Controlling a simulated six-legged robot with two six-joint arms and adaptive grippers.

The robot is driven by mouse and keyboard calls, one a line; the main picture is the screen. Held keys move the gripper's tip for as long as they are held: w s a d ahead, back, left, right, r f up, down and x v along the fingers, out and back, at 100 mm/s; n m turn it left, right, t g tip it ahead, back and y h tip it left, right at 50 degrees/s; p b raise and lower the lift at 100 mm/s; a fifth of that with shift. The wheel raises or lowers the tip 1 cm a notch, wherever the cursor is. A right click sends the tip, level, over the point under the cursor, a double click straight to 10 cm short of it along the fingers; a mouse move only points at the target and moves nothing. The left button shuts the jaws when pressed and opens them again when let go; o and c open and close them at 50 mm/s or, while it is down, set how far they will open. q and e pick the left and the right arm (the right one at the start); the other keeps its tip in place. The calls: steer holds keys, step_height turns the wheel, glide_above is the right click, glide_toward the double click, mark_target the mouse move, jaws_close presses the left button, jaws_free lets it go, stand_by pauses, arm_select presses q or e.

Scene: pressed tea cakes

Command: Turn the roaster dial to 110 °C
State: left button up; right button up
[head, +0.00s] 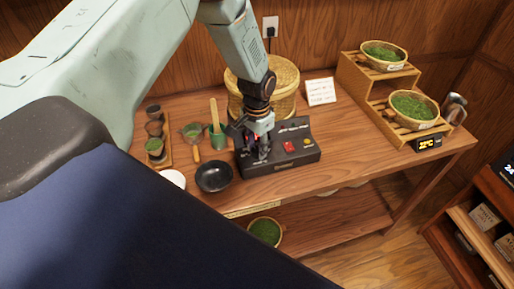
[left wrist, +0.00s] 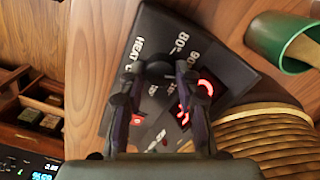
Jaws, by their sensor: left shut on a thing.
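The roaster (head: 305,156) is a black box on the wooden table, with a red switch (head: 289,146) on its top panel. My left gripper (head: 261,150) reaches down onto the left part of the panel. In the left wrist view my left gripper (left wrist: 158,74) is shut on the black round dial (left wrist: 158,67), a finger on each side. White marks 80 and 90 and the word HEAT show on the panel near the dial. Red lit marks show beside the right finger, partly covered. The dial's pointer is not clear. My right gripper is not in view.
A black bowl (head: 214,177) stands close left of the roaster. A green cup (head: 217,138) with a wooden tool and a woven basket (head: 286,76) stand behind.

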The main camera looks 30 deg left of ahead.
mark_target(257, 150)
arm_select(q)
steer(key=m+b, duration=0.1)
steer(key=m, duration=0.4)
steer(key=shift+m, duration=0.3)
steer(key=m+b, duration=0.1)
steer(key=m, duration=0.4)
steer(key=shift+r+m+b, duration=0.1)
steer(key=shift+m+b, duration=0.2)
steer(key=o, duration=1.2)
steer(key=shift+c, duration=0.2)
step_height(257, 150, up, 12)
stand_by(0.4)
